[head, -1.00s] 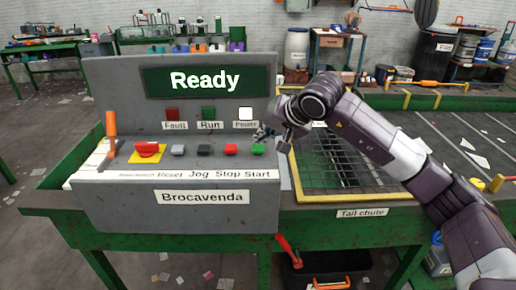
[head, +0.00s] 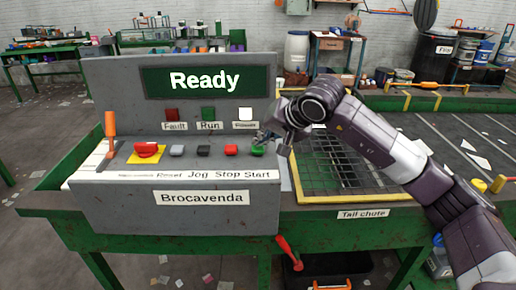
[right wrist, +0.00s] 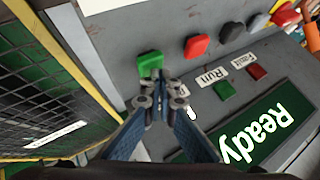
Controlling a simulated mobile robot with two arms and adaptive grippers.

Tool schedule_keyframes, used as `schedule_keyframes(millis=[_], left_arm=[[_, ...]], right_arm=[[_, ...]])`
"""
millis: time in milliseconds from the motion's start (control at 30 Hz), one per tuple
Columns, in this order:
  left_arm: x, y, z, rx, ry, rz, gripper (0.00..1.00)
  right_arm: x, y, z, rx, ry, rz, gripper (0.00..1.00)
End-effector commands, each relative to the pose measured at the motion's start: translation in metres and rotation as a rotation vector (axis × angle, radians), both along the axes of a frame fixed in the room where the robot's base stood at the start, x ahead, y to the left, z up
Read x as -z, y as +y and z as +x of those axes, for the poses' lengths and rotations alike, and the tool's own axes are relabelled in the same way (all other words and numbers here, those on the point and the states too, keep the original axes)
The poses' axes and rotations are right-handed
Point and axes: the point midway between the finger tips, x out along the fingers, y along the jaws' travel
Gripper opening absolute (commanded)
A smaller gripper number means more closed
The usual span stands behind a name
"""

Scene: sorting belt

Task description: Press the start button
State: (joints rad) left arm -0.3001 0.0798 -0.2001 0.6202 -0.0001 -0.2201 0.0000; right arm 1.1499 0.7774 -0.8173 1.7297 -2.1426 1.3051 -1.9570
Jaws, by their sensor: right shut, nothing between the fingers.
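The green start button (head: 257,150) is the rightmost of the row on the grey control panel, above the word "Start" on the label strip. It also shows in the right wrist view (right wrist: 149,60). My right gripper (head: 264,137) is shut and empty. Its fingertips (right wrist: 158,77) overlap the edge of the green button in the right wrist view; I cannot tell whether they touch it. The display (head: 205,81) reads "Ready". My left gripper is not in view.
Red stop (head: 231,149), black jog (head: 203,150) and grey reset (head: 177,150) buttons sit left of the start button. A mesh-covered tail chute (head: 345,170) lies right.

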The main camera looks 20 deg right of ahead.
Motion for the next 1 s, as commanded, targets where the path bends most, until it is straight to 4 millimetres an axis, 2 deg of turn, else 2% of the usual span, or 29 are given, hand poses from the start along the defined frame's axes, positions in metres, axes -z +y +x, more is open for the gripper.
schedule_keyframes(millis=[700,1000], left_arm=[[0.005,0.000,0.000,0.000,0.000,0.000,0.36],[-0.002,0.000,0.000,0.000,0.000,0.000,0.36]], right_arm=[[0.008,0.001,-0.001,-0.002,0.006,-0.001,0.00],[-0.005,0.001,-0.001,-0.002,0.005,-0.001,0.00]])
